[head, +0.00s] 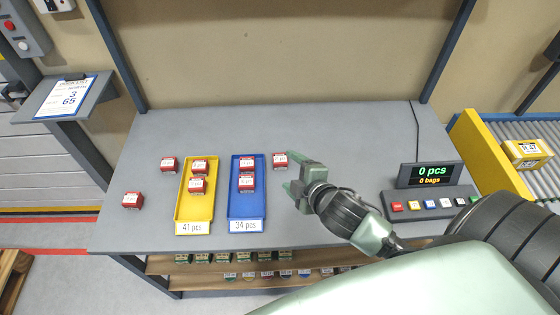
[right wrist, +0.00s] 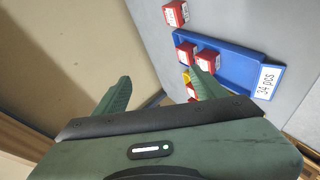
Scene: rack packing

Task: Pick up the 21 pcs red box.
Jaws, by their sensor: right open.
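Several small red boxes with white labels stand on the table; their counts are too small for me to read, so I cannot tell which is the 21 pcs one. One red box (head: 280,160) stands alone right of the blue tray, close to the fingertips of my right gripper (head: 290,170). It seems to be the red box (right wrist: 176,13) at the top of the right wrist view. My right gripper (right wrist: 161,75) is open, with nothing between its fingers. My left gripper is not in view.
The blue tray (head: 232,208), marked 34 pcs, and the yellow tray (head: 182,215), marked 41 pcs, each hold two red boxes. Loose red boxes (head: 169,164) (head: 132,200) stand at the left. A button panel with a display (head: 430,175) is at the right. The table's back is clear.

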